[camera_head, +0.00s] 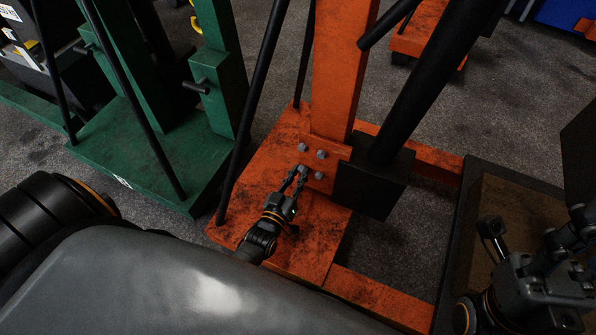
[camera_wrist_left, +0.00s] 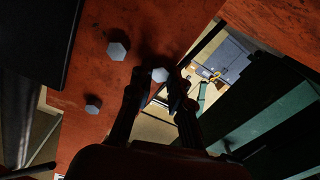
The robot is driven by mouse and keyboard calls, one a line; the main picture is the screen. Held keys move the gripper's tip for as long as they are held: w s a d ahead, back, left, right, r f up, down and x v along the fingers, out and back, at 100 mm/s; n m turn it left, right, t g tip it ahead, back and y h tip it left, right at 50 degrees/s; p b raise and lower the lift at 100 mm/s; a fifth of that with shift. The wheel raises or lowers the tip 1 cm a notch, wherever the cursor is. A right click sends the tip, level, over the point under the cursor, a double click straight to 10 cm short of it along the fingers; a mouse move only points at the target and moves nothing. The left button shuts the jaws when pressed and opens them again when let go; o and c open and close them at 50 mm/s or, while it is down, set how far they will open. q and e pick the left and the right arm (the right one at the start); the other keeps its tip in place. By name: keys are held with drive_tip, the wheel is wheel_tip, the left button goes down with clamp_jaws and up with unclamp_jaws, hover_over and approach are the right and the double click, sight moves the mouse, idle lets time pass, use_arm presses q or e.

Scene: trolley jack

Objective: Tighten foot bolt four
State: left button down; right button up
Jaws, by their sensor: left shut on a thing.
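The orange trolley jack (camera_head: 338,75) stands in the middle of the head view. Its orange plate carries grey hex bolts: an upper left bolt (camera_head: 302,147), an upper right bolt (camera_head: 321,154) and a lower right bolt (camera_head: 319,175). My left gripper (camera_head: 300,174) is shut on the lower left bolt (camera_head: 303,168). In the left wrist view that bolt (camera_wrist_left: 160,75) shows between the fingertips, with two other bolts, one higher (camera_wrist_left: 117,50) and one lower (camera_wrist_left: 93,104), to its left. My right gripper (camera_head: 535,232) is at the lower right, fingers apart, away from the bolts.
A black block (camera_head: 373,183) with a thick black cylinder (camera_head: 425,85) adjoins the plate on the right. A green jack (camera_head: 150,150) stands at the left. A dark-rimmed tray (camera_head: 452,235) lies under my right gripper. Grey floor shows between them.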

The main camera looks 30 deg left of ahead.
use_arm(q)
drive_tip(key=shift+m+p, duration=0.45)
drive_tip(key=shift+m, duration=1.15)
drive_tip(key=c, duration=1.2)
unclamp_jaws()
drive_tip(key=shift+s, duration=0.1)
drive_tip(key=s, duration=1.2)
drive_tip(key=shift+d, duration=0.35)
drive_tip(key=shift+w, duration=0.1)
